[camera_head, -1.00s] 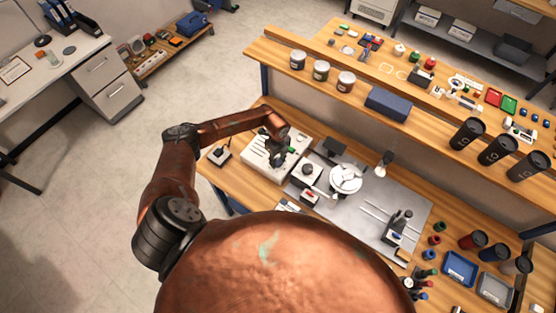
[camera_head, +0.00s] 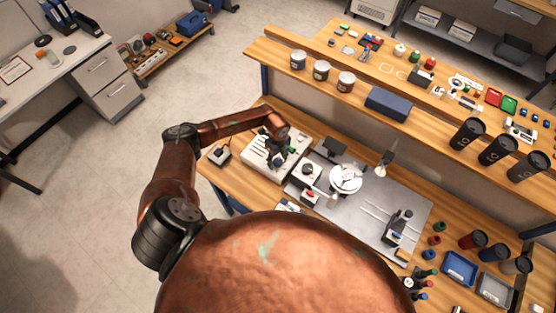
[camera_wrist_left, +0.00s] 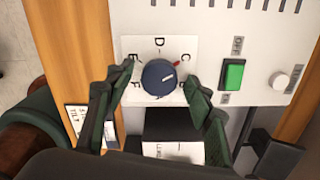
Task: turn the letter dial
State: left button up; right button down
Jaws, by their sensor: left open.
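The letter dial (camera_wrist_left: 159,78) is a round dark blue knob on a white plate with letters around it. D is above it, C upper right, E and F on the left. My left gripper (camera_wrist_left: 158,72) is open, with one dark green finger on each side of the dial. I cannot tell whether either finger touches it. In the head view the left gripper (camera_head: 281,148) is over the white machine panel (camera_head: 262,162), and it hides the dial there. My right gripper is not in view.
A green OFF switch (camera_wrist_left: 233,74) and a small white knob (camera_wrist_left: 280,81) sit right of the dial. A black box with a label (camera_wrist_left: 174,135) stands just below it. Right of the panel are a round white turntable (camera_head: 345,179) and a grey plate (camera_head: 375,205).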

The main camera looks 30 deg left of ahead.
pick_arm(q)
notch_tip(320, 180, up, 12)
dwell(0.6)
notch_tip(320, 180, up, 7)
jog(key=p, duration=0.4)
send_over(278, 161)
dwell(0.3)
dwell(0.4)
